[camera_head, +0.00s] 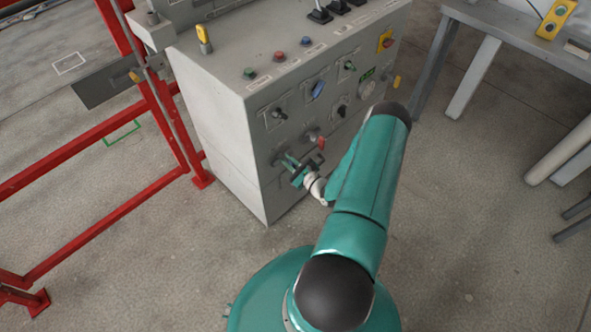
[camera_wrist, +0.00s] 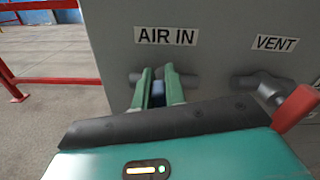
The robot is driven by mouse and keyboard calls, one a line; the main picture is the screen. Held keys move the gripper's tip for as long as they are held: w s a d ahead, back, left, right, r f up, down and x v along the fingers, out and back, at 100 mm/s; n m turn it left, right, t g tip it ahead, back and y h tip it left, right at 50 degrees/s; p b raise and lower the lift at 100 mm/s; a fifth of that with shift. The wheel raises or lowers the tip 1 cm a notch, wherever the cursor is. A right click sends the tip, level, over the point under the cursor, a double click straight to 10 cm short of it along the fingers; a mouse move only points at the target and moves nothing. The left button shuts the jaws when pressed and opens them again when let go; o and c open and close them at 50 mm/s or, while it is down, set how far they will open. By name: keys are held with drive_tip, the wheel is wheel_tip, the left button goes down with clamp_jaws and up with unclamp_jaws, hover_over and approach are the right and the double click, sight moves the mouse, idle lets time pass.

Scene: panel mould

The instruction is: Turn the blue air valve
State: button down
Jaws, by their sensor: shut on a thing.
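The blue air valve handle (camera_wrist: 158,92) shows as a small blue patch between the two green fingers of my gripper (camera_wrist: 159,85), under the "AIR IN" label (camera_wrist: 166,36) in the wrist view. The fingers are shut on it, and they hide most of it. Its grey pipe (camera_wrist: 189,81) sticks out on the right of the fingers. In the head view my gripper (camera_head: 289,161) is at the lower front of the grey control cabinet (camera_head: 215,130); the valve handle cannot be made out there.
A vent valve with a red handle (camera_wrist: 295,108) stands close on the right, under the "VENT" label. Above are knobs and a blue switch (camera_head: 318,89). Red railing (camera_head: 100,226) is on the left, a grey table (camera_head: 520,35) on the right. The floor in front is clear.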

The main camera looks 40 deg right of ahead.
drive_tip(key=n, duration=0.3)
drive_tip(key=shift+a+f, duration=0.15)
drive_tip(key=shift+a, duration=0.25)
drive_tip(key=shift+n, duration=0.3)
drive_tip(key=n, duration=0.3)
drive_tip(key=shift+s+a+f+n, duration=0.1)
drive_tip(key=shift+a+f+n, duration=0.2)
drive_tip(key=shift+f, duration=0.05)
